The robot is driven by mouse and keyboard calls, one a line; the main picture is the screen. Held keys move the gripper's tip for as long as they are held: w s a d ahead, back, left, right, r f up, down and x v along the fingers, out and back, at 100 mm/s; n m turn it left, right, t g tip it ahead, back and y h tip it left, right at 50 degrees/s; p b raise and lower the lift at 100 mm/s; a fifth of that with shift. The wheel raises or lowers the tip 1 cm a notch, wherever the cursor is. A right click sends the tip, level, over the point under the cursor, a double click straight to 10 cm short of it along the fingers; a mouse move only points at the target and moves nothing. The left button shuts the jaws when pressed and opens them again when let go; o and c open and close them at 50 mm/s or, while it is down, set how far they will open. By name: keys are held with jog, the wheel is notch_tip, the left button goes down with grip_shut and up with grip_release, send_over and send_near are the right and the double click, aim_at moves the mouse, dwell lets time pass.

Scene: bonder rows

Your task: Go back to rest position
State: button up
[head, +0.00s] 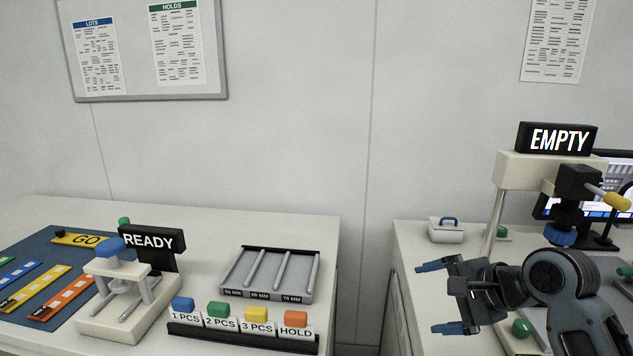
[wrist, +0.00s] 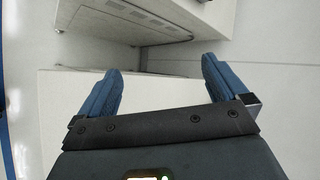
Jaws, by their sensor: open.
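My gripper (head: 440,297) is at the right in the head view, pointing left, in front of the right bench. Its two blue-tipped fingers are wide apart with nothing between them. In the wrist view my gripper (wrist: 160,92) also shows open and empty, with pale bench surfaces and a gap beyond the fingertips. My arm comes in from the lower right and hides part of the right bench.
The left bench (head: 215,222) holds a READY sign (head: 152,240), a press-like stand (head: 118,285), a slotted tray (head: 270,272) and several coloured buttons. The right bench (head: 408,240) carries a machine under an EMPTY sign (head: 557,138). A gap separates the benches.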

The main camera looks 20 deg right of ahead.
jog(key=a+f+n+t, duration=0.15)
jog(key=a+t, duration=0.35)
jog(key=a, duration=1.2)
jog(key=s+a+f+n+h, duration=0.2)
jog(key=s+a, duration=0.1)
jog(key=s, duration=0.4)
jog(key=s+a+f+n+h, duration=0.1)
jog(key=s+a+f+n, duration=0.15)
jog(key=s, duration=0.55)
jog(key=s+d+r+n, duration=0.2)
jog(key=s+n, duration=0.4)
jog(key=s, duration=0.4)
jog(key=s+d+r+n, duration=0.2)
jog(key=s+n, duration=0.4)
jog(key=s, duration=0.5)
jog(key=shift+s+d+r+y, duration=0.15)
jog(key=shift+d+y, duration=0.15)
jog(key=shift+d, duration=0.2)
jog(key=shift+c, duration=0.4)
